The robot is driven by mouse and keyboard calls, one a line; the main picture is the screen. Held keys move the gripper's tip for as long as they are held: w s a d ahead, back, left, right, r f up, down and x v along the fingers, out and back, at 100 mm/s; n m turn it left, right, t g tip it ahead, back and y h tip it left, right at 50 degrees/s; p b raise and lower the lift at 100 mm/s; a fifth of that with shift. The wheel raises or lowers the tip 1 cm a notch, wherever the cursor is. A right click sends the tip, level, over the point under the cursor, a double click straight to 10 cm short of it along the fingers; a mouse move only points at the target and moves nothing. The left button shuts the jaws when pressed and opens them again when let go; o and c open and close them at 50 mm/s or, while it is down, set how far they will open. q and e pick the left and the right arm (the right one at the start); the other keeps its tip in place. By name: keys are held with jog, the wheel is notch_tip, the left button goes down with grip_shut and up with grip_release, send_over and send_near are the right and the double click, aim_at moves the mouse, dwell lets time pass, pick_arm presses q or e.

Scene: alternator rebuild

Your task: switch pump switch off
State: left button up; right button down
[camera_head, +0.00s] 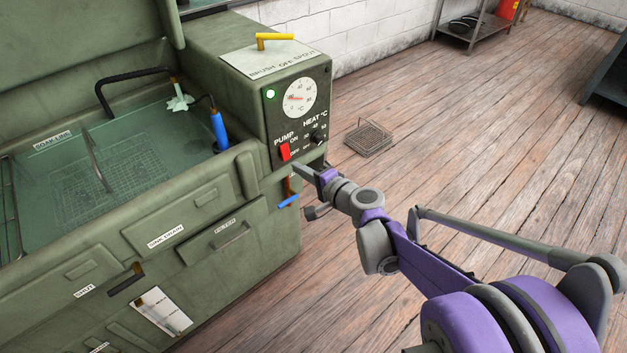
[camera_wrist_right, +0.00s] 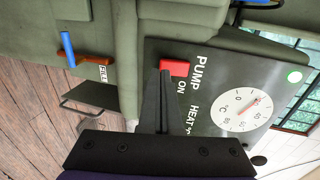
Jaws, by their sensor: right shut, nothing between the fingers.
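The red pump switch (camera_head: 285,152) sits on the dark control panel (camera_head: 318,101) at the right end of the green washing tank, under the word PUMP and beside the ON label. It also shows in the wrist view (camera_wrist_right: 175,68). My right gripper (camera_head: 296,166) is shut and empty, with its tip just below and right of the switch in the head view. In the wrist view the closed fingers (camera_wrist_right: 166,72) reach up to the switch's edge; I cannot tell whether they touch. The green lamp (camera_head: 270,94) is lit. My left gripper is out of view.
A heat knob (camera_head: 318,138) and a temperature dial (camera_head: 298,98) share the panel. A blue-handled lever (camera_head: 289,201) hangs on the tank's side below. A wire basket (camera_head: 369,139) stands on the wooden floor, which is otherwise open nearby.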

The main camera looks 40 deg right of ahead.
aim_at(285, 152)
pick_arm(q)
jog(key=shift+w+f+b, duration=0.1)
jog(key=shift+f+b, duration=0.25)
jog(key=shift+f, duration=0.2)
pick_arm(e)
jog(key=shift+x, duration=1.65)
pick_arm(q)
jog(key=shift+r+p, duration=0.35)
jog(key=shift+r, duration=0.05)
pick_arm(e)
jog(key=shift+w+f, duration=0.2)
jog(key=shift+f, duration=0.3)
jog(key=shift+w+f, duration=0.1)
jog(key=shift+f, duration=0.1)
